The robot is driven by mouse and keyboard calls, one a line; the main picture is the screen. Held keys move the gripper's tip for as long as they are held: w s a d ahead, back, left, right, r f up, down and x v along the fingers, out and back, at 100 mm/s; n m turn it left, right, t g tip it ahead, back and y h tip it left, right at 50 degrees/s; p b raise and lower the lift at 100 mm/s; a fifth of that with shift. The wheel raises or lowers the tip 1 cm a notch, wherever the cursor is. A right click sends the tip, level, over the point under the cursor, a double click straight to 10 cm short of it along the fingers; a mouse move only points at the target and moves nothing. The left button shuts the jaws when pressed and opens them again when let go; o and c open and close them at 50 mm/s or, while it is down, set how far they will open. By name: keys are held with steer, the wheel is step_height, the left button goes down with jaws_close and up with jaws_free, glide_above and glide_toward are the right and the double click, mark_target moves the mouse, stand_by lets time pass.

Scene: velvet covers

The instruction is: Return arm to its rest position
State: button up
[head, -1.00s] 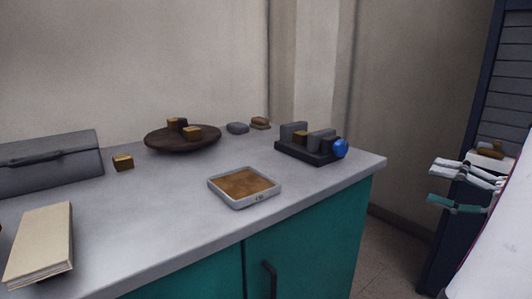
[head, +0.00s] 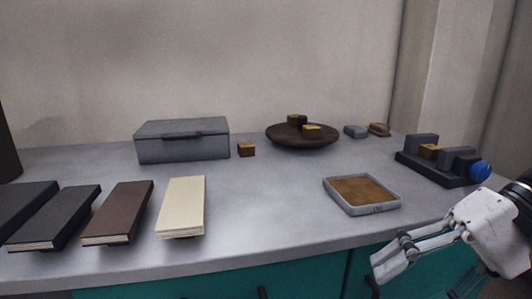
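My gripper (head: 392,256) is at the lower right of the head view, in front of the counter's front edge. Its pale fingers point left and show a gap between them, with nothing seen in it. It is apart from the square grey tray with a brown bottom (head: 328,190), which lies on the counter above and to its left. Part of my white and black arm shows at the right edge.
The grey counter (head: 270,205) has teal doors below. Books (head: 182,205) lie at the left. A grey box (head: 182,140), a small block (head: 246,150), a dark bowl (head: 290,139) and a dark rack (head: 425,167) with a blue knob stand behind. The middle is clear.

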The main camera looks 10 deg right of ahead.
steer(key=s+a+f+n+g+h, duration=0.25)
steer(key=s+f+n+h, duration=0.2)
steer(key=s+h, duration=0.5)
step_height(320, 180, up, 37)
steer(key=t+p, duration=0.5)
steer(key=p, duration=3)
steer(key=shift+y+p, duration=0.35)
steer(key=shift+p, duration=0.05)
